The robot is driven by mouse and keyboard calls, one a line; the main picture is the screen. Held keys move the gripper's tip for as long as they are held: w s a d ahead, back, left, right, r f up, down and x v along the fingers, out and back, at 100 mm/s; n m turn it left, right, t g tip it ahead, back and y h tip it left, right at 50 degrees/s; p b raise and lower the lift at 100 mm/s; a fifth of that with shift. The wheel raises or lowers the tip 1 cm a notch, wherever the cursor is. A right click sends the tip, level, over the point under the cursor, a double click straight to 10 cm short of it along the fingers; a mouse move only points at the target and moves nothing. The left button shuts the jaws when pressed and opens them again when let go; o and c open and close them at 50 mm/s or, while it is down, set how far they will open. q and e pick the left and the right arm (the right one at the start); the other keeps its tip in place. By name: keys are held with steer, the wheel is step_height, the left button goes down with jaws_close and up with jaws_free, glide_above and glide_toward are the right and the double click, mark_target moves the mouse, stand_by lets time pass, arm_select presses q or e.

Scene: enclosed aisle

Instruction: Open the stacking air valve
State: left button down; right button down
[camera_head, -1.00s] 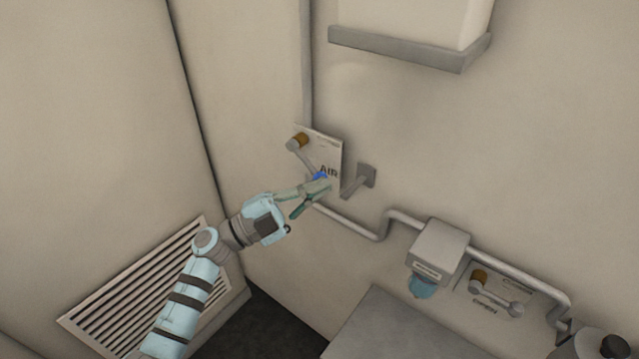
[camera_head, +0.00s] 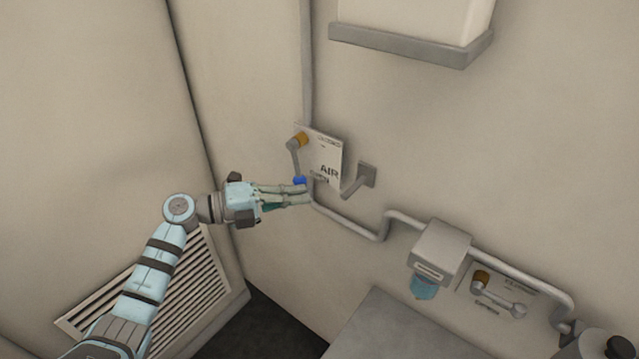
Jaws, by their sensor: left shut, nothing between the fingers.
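The air valve sits on the wall beside a white plate (camera_head: 326,160) marked AIR. Its lever (camera_head: 294,158) hangs down from an orange-brown hub (camera_head: 299,140) and ends in a blue tip (camera_head: 300,181). My left gripper (camera_head: 306,195) is shut and empty, with its fingers pointing right. Its fingertips are just below the blue tip; I cannot tell whether they touch it. My right gripper is not in view.
A grey bracket (camera_head: 360,180) sticks out of the wall right of the plate. A pipe (camera_head: 345,224) runs right to a grey box (camera_head: 439,250). A second lever (camera_head: 498,297) is at lower right. A vent grille (camera_head: 190,285) lies behind my arm.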

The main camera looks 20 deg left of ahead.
arm_select(q)
steer(key=shift+d, duration=0.1)
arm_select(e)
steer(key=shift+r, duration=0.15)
